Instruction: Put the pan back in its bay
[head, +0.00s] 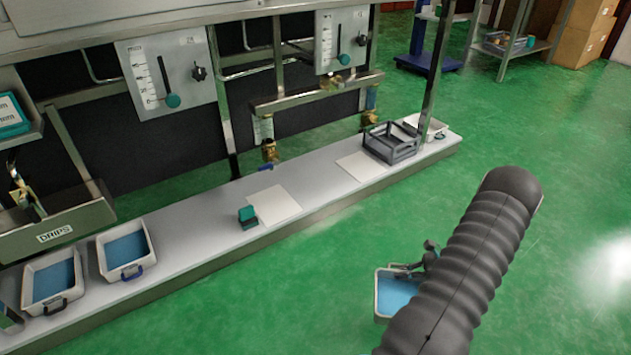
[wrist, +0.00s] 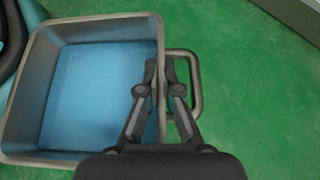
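The pan (head: 396,296) is a pale, square-sided tray with a blue inside, over the green floor in the head view, partly hidden by my arm. In the wrist view the pan (wrist: 140,28) fills the left, with a grey loop handle on its right side. My gripper (wrist: 164,72) has one finger inside the pan and one outside, pinching its right wall beside the handle. It also shows in the head view (head: 418,267), at the pan's upper right. Which place is the pan's bay cannot be told from these views.
A long grey bench (head: 190,240) holds two blue-bottomed pans (head: 108,240) at left, a teal-and-black block (head: 248,217), white sheets (head: 275,205), a dark rack (head: 392,146) and a white tray (head: 432,122). A trough marked DRIPS (head: 60,228) hangs above its left end. The floor in front is clear.

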